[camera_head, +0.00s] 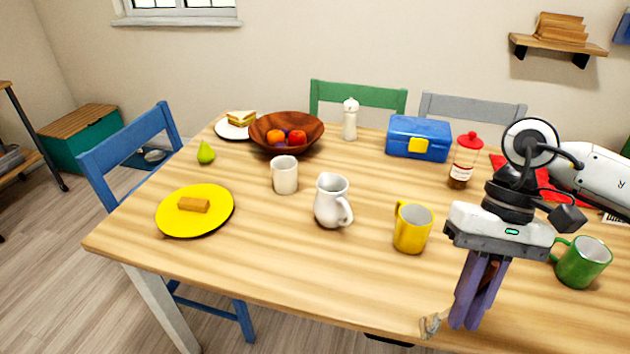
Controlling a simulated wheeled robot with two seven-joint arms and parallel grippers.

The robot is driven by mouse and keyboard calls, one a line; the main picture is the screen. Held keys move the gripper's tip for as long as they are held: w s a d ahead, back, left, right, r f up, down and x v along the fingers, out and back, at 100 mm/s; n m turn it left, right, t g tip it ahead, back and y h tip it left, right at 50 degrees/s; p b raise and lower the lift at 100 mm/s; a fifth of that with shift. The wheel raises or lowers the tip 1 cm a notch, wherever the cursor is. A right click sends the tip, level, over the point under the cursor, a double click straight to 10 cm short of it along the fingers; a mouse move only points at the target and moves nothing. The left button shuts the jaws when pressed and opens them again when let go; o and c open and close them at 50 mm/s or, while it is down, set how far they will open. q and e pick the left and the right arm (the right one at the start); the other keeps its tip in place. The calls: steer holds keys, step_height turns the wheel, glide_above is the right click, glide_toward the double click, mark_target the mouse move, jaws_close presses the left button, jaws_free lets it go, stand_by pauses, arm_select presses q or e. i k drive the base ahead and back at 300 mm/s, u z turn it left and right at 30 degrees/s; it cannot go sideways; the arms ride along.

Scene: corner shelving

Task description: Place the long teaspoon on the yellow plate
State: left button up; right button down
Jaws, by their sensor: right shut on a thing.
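The yellow plate (179,223) lies at the left front of the wooden table, with a small brown block (194,204) on it. My right gripper (468,325) points down over the table's front edge at the right, far from the plate. Its purple fingers are shut on the long teaspoon (431,325). A small shiny end of the spoon shows just left of the fingertips; the rest is hidden by the fingers. My left gripper is not in view.
Between gripper and plate stand a yellow mug (412,230), a white jug (331,202) and a white cup (285,175). A green mug (581,263) is right of the gripper. A sauce bottle (463,163), blue lunchbox (418,140) and fruit bowl (286,137) stand behind. The front left table strip is clear.

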mark_target(200, 219)
steer(key=u, duration=1.05)
steer(key=i, duration=0.7)
steer(key=u, duration=0.25)
